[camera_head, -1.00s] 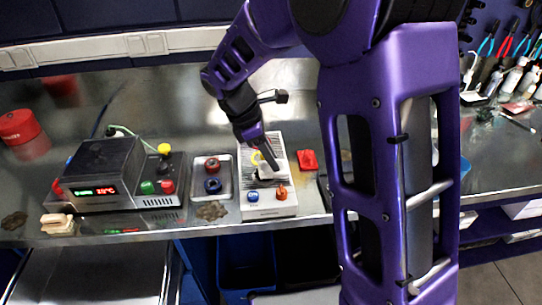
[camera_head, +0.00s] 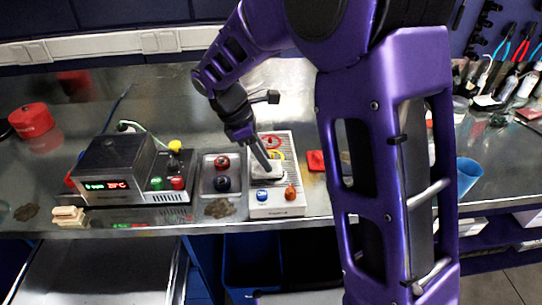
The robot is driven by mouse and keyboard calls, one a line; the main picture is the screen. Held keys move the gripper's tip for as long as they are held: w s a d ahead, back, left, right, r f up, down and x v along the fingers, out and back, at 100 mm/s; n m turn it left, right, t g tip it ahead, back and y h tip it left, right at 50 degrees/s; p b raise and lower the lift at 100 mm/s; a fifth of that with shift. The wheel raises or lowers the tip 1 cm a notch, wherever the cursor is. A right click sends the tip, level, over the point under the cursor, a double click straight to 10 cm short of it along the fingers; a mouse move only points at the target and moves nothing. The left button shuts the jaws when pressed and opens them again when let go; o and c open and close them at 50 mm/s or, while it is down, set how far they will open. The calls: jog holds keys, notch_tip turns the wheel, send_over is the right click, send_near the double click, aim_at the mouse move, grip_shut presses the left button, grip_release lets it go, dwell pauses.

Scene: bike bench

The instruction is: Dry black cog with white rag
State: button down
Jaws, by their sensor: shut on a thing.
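My gripper (camera_head: 269,165) points down over the white drying unit (camera_head: 275,211), shut on a small white rag (camera_head: 262,171). The rag is small and partly hidden by the fingers. A dark shape (camera_head: 268,179) shows just below the rag on the unit's top, likely the black cog. I cannot tell whether the rag touches it.
A blue knob (camera_head: 262,195) and an orange knob (camera_head: 290,193) stand at the unit's front. Left are a metal tray (camera_head: 207,189) with red and dark blue cogs and a dark machine (camera_head: 113,160) with a display. A red cloth (camera_head: 316,160) lies to the right.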

aim_at(281, 167)
jog(key=shift+d, duration=0.1)
dwell(0.6)
jog(key=shift+d, duration=1.9)
jog(key=shift+a, duration=2.05)
jog(key=shift+r, duration=2.5)
